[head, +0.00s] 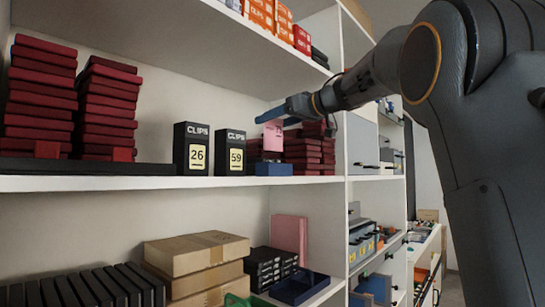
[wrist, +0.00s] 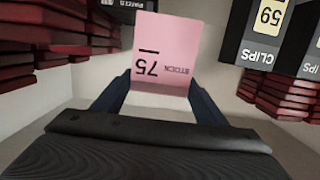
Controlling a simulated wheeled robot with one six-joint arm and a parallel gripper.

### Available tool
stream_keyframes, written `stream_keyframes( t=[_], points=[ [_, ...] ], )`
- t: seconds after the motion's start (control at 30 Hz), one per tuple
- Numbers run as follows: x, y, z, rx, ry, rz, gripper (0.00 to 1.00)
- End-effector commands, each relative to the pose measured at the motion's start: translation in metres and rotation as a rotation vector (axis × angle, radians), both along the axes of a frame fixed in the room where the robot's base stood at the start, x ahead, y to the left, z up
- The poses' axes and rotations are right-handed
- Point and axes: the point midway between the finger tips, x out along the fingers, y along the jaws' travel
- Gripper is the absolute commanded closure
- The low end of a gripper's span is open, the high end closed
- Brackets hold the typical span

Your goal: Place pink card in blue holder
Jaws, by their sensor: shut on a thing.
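The pink card (head: 272,137), printed with "75", hangs upright below my gripper (head: 264,118). The blue holder (head: 273,169) is a small block at the front of the shelf, right of the box marked 59. The card is above the holder, with its lower edge seemingly a little apart from it. In the wrist view the card (wrist: 166,45) is between the two blue fingers of my gripper (wrist: 160,88), which are shut on it at one end. The holder does not show in the wrist view.
Two black CLIPS boxes, 26 (head: 192,148) and 59 (head: 231,152), stand left of the holder. Dark red stacks (head: 305,150) stand behind and right of it. The upper shelf (head: 215,30) is overhead. A pink board (head: 290,237) is on the shelf below.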

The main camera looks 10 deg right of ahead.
Motion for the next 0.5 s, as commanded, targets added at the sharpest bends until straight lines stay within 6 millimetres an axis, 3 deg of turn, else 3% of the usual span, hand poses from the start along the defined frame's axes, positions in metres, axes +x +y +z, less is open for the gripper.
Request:
stream_keyframes(
  t=[0.5],
  points=[
    [0.000, 0.000, -0.062, 0.003, 0.002, 0.001, 0.59]
  ],
)
